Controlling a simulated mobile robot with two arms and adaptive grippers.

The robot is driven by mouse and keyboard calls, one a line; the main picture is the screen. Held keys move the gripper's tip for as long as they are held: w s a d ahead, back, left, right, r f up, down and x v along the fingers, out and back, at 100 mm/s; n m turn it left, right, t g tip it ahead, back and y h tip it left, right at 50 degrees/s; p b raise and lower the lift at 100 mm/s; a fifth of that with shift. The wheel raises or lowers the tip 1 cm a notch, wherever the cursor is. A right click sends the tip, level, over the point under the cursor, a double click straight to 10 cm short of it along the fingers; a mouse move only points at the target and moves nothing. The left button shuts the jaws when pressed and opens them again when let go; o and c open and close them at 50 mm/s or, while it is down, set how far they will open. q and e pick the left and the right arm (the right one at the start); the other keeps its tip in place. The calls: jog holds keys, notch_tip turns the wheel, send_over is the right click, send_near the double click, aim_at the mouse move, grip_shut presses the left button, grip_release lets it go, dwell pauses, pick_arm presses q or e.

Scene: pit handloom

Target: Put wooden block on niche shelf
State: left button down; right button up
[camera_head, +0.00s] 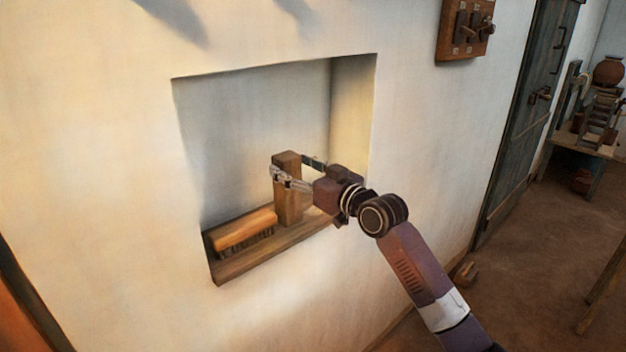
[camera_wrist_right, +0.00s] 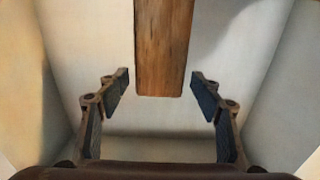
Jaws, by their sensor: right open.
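The wooden block (camera_head: 288,190) stands upright on the wooden niche shelf (camera_head: 262,252), toward the right of the recess. My right gripper (camera_head: 293,168) reaches into the niche from the right, with its fingers at either side of the block's upper part. In the right wrist view the block (camera_wrist_right: 163,48) shows between the two fingers, with a clear gap on each side, so the gripper is open and not holding it. The block's lower right side is partly hidden near the gripper in the head view. My left gripper is not in view.
A brush (camera_head: 245,231) with an orange-brown back lies left of the block on the shelf. The niche walls (camera_head: 352,110) stand close around my right gripper. A switch board (camera_head: 466,30) hangs at upper right. A dark door (camera_head: 518,115) and a cluttered table (camera_head: 590,145) are farther right.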

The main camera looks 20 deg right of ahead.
jog(key=b+v, duration=0.2)
jog(key=v, duration=0.7)
jog(key=shift+s, duration=0.15)
jog(key=s+a+f+m+g+h, duration=0.1)
jog(key=s+f+g+h, duration=0.1)
jog(key=f, duration=1.5)
jog(key=s+a+f+m+g+h, duration=0.1)
jog(key=s+f+h, duration=0.1)
jog(key=f, duration=1.5)
jog(key=s+d+f+g, duration=0.1)
jog(key=s+f, duration=0.3)
jog(key=f, duration=0.4)
jog(key=s+f+m+g+h, duration=0.1)
jog(key=s+f+g, duration=0.15)
jog(key=f, duration=0.45)
jog(key=s+d+f+g, duration=0.1)
jog(key=s+f, duration=0.3)
jog(key=f, duration=0.4)
jog(key=s+f+g+h, duration=0.1)
jog(key=s+f+g, duration=0.3)
jog(key=s+f, duration=1.4)
jog(key=s+a+f+g, duration=0.1)
jog(key=s+f+g, duration=0.1)
jog(key=s, duration=1)
jog(key=s+a+f+n+g, duration=0.1)
jog(key=s+f, duration=0.3)
jog(key=s, duration=0.9)
jog(key=shift+a+f+g, duration=0.2)
jog(key=shift+f+g, duration=0.15)
jog(key=shift+g, duration=0.4)
